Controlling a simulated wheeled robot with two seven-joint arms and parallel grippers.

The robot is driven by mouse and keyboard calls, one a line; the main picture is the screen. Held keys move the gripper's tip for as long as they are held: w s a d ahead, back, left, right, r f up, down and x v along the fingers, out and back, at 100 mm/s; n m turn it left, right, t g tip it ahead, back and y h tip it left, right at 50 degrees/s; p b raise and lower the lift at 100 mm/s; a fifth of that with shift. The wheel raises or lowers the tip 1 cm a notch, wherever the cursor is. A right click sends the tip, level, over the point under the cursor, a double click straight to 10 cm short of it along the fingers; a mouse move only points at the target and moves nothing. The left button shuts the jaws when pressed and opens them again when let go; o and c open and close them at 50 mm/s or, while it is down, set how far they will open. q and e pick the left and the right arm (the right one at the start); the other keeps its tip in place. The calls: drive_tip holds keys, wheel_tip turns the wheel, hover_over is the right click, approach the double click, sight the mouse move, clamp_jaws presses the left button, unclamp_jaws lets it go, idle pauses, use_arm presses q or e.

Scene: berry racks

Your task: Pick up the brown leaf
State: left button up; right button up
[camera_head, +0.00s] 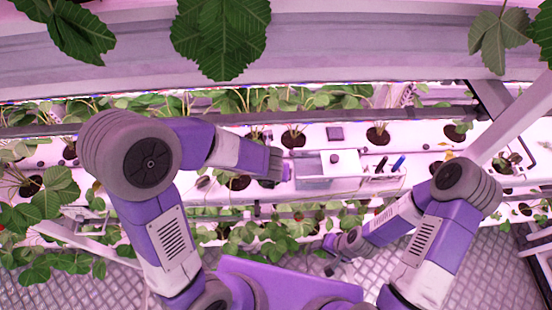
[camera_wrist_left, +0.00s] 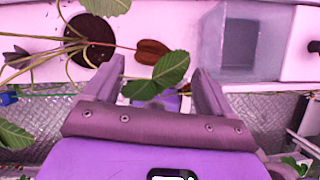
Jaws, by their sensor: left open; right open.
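The brown leaf (camera_wrist_left: 152,52) shows in the left wrist view, on a thin reddish stem beside a dark round planting hole (camera_wrist_left: 92,40) on the white rack. My left gripper (camera_wrist_left: 160,66) is open, with one finger on each side of the picture's middle. The brown leaf is just beyond and between the fingertips. A green leaf (camera_wrist_left: 160,76) shows between the fingers, nearer the camera. In the head view I cannot make out the brown leaf near my left gripper (camera_head: 282,166). My right gripper (camera_head: 336,256) is open and empty, low over the floor in front of the rack.
A pale open bin (camera_head: 325,182) stands on the rack right of my left gripper; it also shows in the left wrist view (camera_wrist_left: 228,72). Dark and blue pen-like items (camera_head: 398,164) stand right of it. Large green leaves (camera_head: 220,35) hang in front above.

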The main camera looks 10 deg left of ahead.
use_arm(q)
drive_tip(key=shift+w+f+b, duration=0.25)
drive_tip(key=shift+f+b, duration=0.1)
drive_tip(key=shift+f, duration=0.2)
drive_tip(key=x, duration=0.1)
drive_tip(key=b+x, duration=0.1)
drive_tip(key=x, duration=0.1)
drive_tip(key=b+x, duration=0.1)
drive_tip(key=x, duration=0.1)
drive_tip(key=shift+s+a+f, duration=0.15)
drive_tip(key=shift+a+f, duration=0.1)
drive_tip(key=shift+a, duration=0.15)
drive_tip(key=shift+w+f, duration=0.2)
drive_tip(key=shift+f, duration=0.1)
drive_tip(key=shift+r, duration=0.1)
drive_tip(key=c, duration=0.8)
